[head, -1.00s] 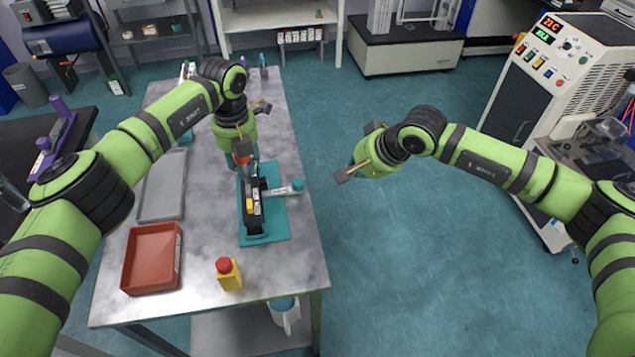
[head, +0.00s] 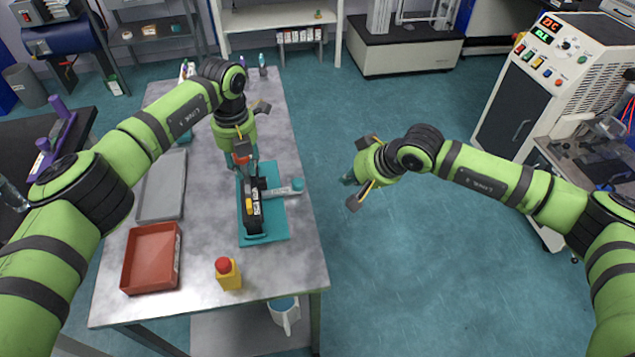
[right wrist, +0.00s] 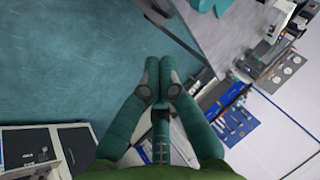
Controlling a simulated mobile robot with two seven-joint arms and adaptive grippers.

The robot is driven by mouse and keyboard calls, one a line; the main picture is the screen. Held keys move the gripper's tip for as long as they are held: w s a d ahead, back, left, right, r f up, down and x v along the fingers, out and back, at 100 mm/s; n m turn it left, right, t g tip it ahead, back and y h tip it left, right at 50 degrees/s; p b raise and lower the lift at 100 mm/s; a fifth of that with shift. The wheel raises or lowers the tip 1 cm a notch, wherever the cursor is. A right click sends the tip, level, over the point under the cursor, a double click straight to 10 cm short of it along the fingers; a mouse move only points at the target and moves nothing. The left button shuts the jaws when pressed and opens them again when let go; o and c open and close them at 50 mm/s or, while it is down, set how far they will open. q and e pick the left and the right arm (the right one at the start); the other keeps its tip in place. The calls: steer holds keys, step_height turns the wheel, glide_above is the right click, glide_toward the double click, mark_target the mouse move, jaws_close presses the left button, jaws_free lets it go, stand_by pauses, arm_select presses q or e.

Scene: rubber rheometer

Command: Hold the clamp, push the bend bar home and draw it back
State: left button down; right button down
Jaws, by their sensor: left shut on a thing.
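The clamp fixture (head: 254,212) is a black body with a yellow part on a teal base plate (head: 274,227) on the metal table. A grey bar with a teal end knob (head: 297,185), seemingly the bend bar, sticks out of its right side. My left gripper (head: 242,160) is at the fixture's far end, shut on a part of the clamp by the red piece; its fingers hide the contact. My right gripper (head: 347,179) is in the air right of the table edge, apart from the knob. Its fingertips are together and empty in the right wrist view (right wrist: 159,64).
A red tray (head: 127,276) and a grey tray (head: 141,207) lie left of the fixture. A cup (head: 285,314) is on the lower shelf. The floor right of the table is clear.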

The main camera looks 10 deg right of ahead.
steer(key=w+a+f, duration=0.3)
steer(key=a+f, duration=0.2)
steer(key=a, duration=0.1)
steer(key=shift+w+a+f, duration=0.2)
steer(key=shift+w+a, duration=0.1)
steer(key=shift+w, duration=0.1)
